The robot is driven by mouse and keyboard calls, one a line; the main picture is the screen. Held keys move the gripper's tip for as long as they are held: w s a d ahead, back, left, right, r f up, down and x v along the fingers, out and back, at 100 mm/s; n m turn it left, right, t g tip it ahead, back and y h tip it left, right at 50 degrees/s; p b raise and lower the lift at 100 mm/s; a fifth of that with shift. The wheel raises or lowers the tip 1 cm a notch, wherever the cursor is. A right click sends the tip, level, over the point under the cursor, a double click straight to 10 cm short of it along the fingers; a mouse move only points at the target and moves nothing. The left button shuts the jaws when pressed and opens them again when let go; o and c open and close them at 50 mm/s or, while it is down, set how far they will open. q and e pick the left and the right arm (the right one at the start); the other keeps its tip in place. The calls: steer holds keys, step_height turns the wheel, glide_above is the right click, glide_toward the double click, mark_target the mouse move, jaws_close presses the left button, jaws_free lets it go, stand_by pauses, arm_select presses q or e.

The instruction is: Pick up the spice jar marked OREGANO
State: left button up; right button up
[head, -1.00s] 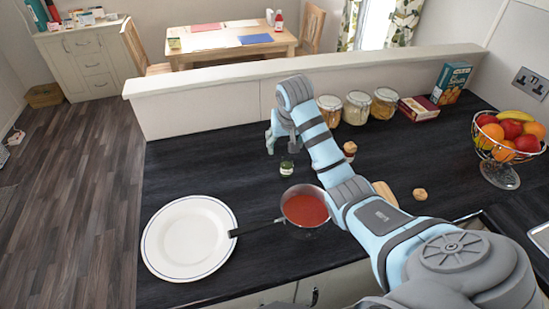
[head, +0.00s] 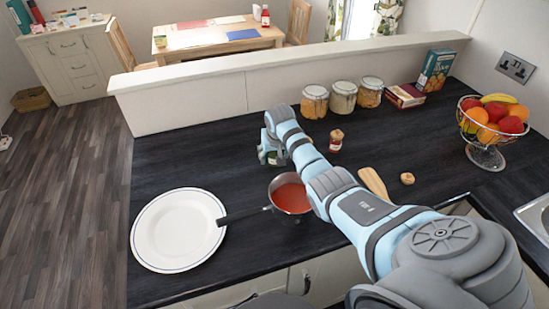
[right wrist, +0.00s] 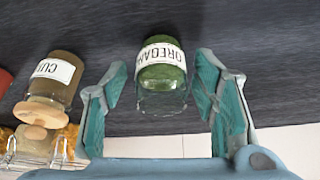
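The OREGANO jar (right wrist: 162,75) is small clear glass with green contents and a white label. In the right wrist view it sits between the two fingers of my right gripper (right wrist: 163,105), with a gap on each side. The gripper is open and the jar is toward the fingertip ends. In the head view my right gripper (head: 270,152) is low over the counter and largely hides the jar. My left gripper is not in view.
A second jar, its label starting CU (right wrist: 55,75), stands beside the right gripper with its cork on. A saucepan of red sauce (head: 290,197) and a white plate (head: 178,230) are nearby. Several storage jars (head: 343,98) stand along the low wall (head: 200,105).

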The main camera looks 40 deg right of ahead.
steer(key=c, duration=1)
steer(key=shift+o, duration=0.2)
